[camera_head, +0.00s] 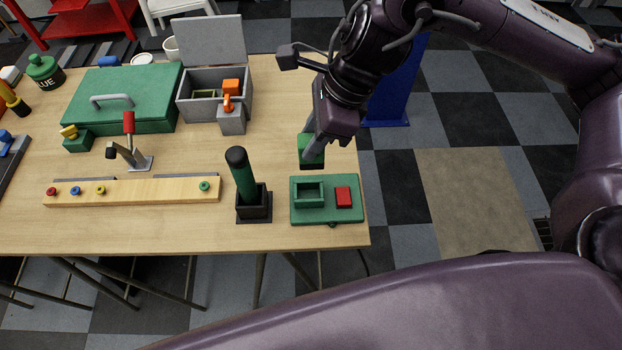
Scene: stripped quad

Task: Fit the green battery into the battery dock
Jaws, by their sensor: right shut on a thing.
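The green battery (315,158) is a small dark green block in the head view. My right gripper (311,142) is shut on it and hides part of it. It is just behind the battery dock (326,216), a green box near the table's front right corner. The dock has a raised, open rectangular socket (308,194) on its left and a red block (343,197) on its right. The socket looks empty. The battery appears apart from the socket; its exact height above the table is hard to tell. My left gripper is not in view.
A dark green cylinder (243,178) stands in a black holder left of the dock. A wooden strip (140,191) with coloured pegs lies further left. A grey open box (190,112) and a green case (120,100) stand behind. The table's right edge is close to the dock.

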